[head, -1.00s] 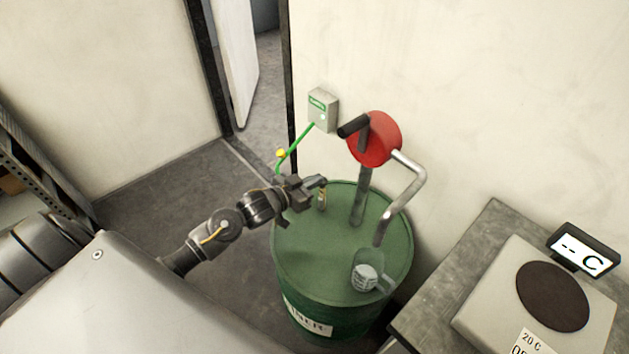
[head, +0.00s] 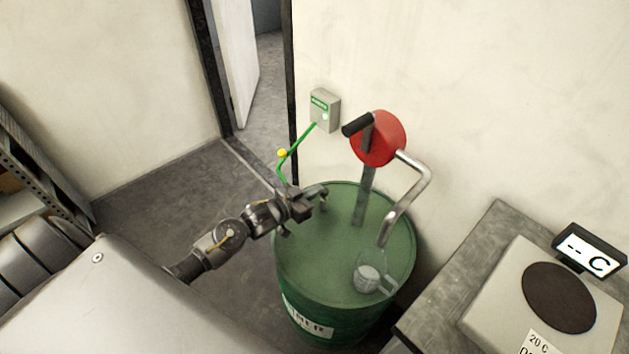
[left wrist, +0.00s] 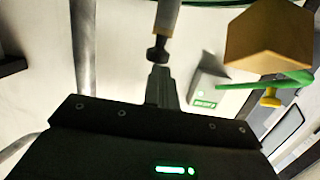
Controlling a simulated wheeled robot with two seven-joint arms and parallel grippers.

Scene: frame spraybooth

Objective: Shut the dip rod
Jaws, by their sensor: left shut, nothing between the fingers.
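The dip rod stands upright in the lid of the green drum (head: 335,265). In the left wrist view, it is a pale grey rod with a dark stem and knob (left wrist: 158,50). The gripper is shut and empty, above the lid near the drum's back left edge. My right gripper is out of view.
A red hand pump (head: 378,140) with a bent spout rises from the drum. A clear jug (head: 372,278) stands on the lid. A green cable (head: 300,138) runs from a wall box (head: 324,110) towards the drum. A bench (head: 420,312) with a scale is at the right.

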